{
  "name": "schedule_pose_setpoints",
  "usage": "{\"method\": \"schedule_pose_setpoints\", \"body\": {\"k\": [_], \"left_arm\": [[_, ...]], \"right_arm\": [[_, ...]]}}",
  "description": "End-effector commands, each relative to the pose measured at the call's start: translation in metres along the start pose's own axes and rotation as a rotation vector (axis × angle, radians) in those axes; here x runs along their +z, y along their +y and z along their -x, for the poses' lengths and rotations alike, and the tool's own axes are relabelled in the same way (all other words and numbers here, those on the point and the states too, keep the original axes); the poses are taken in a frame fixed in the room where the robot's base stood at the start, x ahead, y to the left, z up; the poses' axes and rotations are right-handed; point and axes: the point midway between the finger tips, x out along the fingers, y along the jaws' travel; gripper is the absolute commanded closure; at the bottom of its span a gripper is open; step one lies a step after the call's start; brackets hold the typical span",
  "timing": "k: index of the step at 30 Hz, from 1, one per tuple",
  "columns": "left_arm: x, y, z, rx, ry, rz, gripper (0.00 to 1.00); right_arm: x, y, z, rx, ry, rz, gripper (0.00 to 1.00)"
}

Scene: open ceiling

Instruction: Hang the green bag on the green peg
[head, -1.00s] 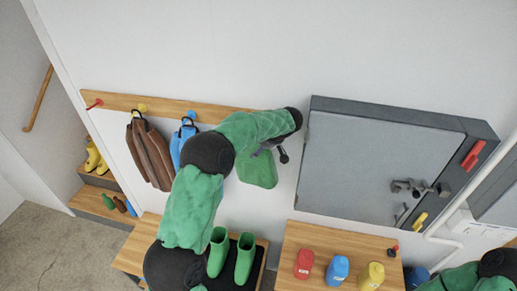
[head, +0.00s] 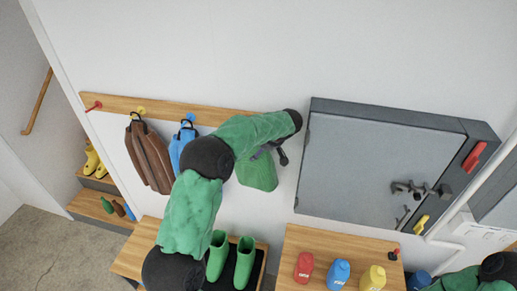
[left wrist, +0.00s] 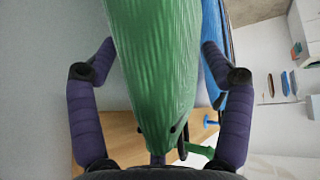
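The green bag (head: 259,174) hangs against the wall panel below the wooden rail, partly hidden behind my left forearm in the head view. In the left wrist view the bag (left wrist: 152,60) fills the middle. My left gripper (left wrist: 158,48) has its two fingers spread wide, one on each side of the bag. The green peg (left wrist: 200,151) shows beside the narrow end of the bag, close to a dark strap loop. I cannot tell whether the loop is around the peg. In the head view my arm hides the peg. My right gripper is out of view.
A brown bag (head: 150,155) and a blue bag (head: 181,146) hang left on the rail (head: 118,101). A grey cabinet (head: 368,168) is close on the right. Green boots (head: 244,262) and several coloured bottles (head: 338,273) stand on the benches below.

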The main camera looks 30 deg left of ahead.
Motion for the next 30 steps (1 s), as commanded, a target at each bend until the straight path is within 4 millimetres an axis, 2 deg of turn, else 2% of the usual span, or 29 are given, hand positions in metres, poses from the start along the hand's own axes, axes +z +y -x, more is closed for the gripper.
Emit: {"method": "schedule_pose_setpoints", "body": {"k": [11,16,20,30], "left_arm": [[0.001,-0.001,-0.001,-0.002,-0.001,-0.001,0.0],[0.001,0.0,0.008,0.0,0.0,0.0,0.0],[0.001,0.001,0.028,0.003,-0.001,-0.001,0.0],[0.0,0.001,0.094,0.003,-0.001,0.001,0.0]], "right_arm": [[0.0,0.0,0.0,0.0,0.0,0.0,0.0],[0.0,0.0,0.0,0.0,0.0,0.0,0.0],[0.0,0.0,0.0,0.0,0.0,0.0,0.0],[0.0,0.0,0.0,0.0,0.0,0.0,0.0]]}}
